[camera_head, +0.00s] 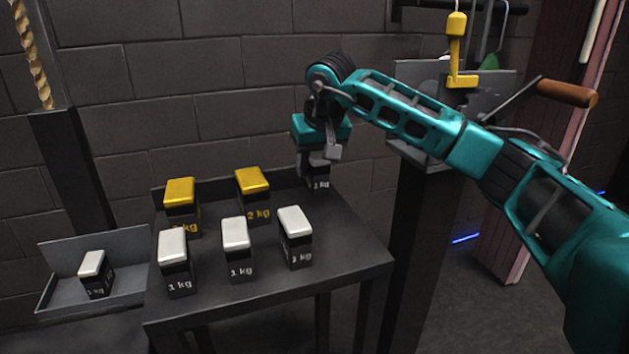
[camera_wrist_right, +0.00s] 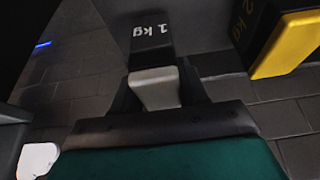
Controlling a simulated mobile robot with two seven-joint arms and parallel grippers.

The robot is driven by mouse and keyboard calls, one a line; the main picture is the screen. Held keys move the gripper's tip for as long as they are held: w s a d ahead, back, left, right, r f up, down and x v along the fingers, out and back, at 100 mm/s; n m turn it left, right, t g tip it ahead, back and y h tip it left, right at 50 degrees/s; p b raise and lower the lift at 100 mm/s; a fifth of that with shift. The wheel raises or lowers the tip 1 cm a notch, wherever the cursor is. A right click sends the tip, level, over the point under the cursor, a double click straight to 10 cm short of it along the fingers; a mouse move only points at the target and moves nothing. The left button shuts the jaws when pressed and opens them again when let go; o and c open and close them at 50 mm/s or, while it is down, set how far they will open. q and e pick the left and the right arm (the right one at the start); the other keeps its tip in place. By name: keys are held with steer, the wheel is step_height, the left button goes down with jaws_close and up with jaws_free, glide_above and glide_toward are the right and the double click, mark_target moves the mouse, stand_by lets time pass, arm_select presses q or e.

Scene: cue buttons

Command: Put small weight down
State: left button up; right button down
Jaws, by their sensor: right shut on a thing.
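My right gripper (camera_head: 317,160) is at the back right corner of the dark table (camera_head: 345,255), pointing down. It is shut on a small 1 kg weight (camera_head: 319,182), a black block with a pale top. In the right wrist view this weight (camera_wrist_right: 153,60) sits between the fingers, its pale top toward the gripper. In the head view its base is at the table top; I cannot tell whether it touches. Three other 1 kg weights with white tops stand along the front: left (camera_head: 175,262), middle (camera_head: 237,249) and right (camera_head: 295,237). My left gripper is out of view.
Two yellow-topped 2 kg weights (camera_head: 181,207) (camera_head: 253,195) stand in the back row. Another 1 kg weight (camera_head: 95,274) rests on a tray (camera_head: 130,265) at the left. A pillar stand (camera_head: 405,230) with a yellow hook (camera_head: 457,60) is right of the table.

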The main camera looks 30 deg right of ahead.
mark_target(314, 178)
step_height(314, 178, down, 2)
steer(key=shift+f+b, duration=0.25)
steer(key=shift+b, duration=0.1)
steer(key=shift+f, duration=0.35)
steer(key=c, duration=1)
jaws_free()
steer(key=shift+f, duration=0.25)
steer(key=shift+c, duration=0.2)
steer(key=o, duration=0.4)
steer(key=shift+o, duration=0.2)
steer(key=shift+r, duration=0.1)
